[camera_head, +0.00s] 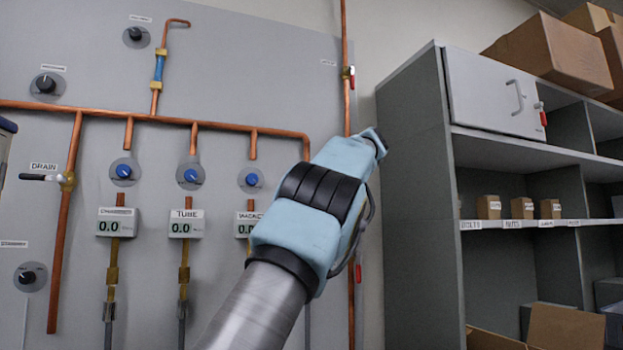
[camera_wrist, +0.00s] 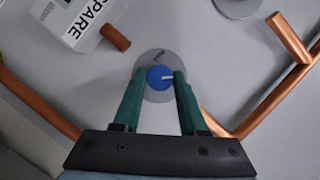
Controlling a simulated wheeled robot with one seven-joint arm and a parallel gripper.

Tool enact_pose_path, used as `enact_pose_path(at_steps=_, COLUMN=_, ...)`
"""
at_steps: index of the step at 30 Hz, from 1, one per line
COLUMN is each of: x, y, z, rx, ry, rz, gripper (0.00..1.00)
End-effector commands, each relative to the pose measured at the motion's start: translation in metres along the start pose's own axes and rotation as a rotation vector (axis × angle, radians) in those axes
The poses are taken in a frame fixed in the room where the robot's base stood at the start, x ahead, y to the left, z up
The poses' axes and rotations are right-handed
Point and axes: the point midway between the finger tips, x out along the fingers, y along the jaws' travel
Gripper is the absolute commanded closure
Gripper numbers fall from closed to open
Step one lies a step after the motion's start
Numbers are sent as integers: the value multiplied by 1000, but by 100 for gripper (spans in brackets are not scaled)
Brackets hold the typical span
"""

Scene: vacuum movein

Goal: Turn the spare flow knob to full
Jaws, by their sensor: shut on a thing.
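The spare flow knob (camera_wrist: 157,77) is a blue round knob on a grey disc (camera_wrist: 155,96) in the wrist view. Its white pointer line points to the right of the picture, slightly upward. A dark curved mark shows on the disc above it. My gripper (camera_wrist: 159,76) is shut on the knob, one green finger on each side. The box labelled SPARE (camera_wrist: 88,22) is at the upper left, with a short copper pipe end beside it. In the head view my arm hides the spare knob and my fingertips.
In the head view, several other blue knobs, including one above the TUBE display (camera_head: 186,224), sit on the grey panel (camera_head: 270,70). Copper pipes (camera_head: 220,124) cross it. A grey shelf unit (camera_head: 417,180) with small boxes stands to the right.

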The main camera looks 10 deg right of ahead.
Motion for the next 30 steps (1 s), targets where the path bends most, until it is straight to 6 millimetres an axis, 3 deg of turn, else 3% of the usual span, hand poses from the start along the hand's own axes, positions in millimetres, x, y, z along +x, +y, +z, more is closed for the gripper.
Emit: enact_pose_path(at_steps=30, x=4, y=-2, z=6, rx=-890, ry=-5, rz=368, gripper=100)
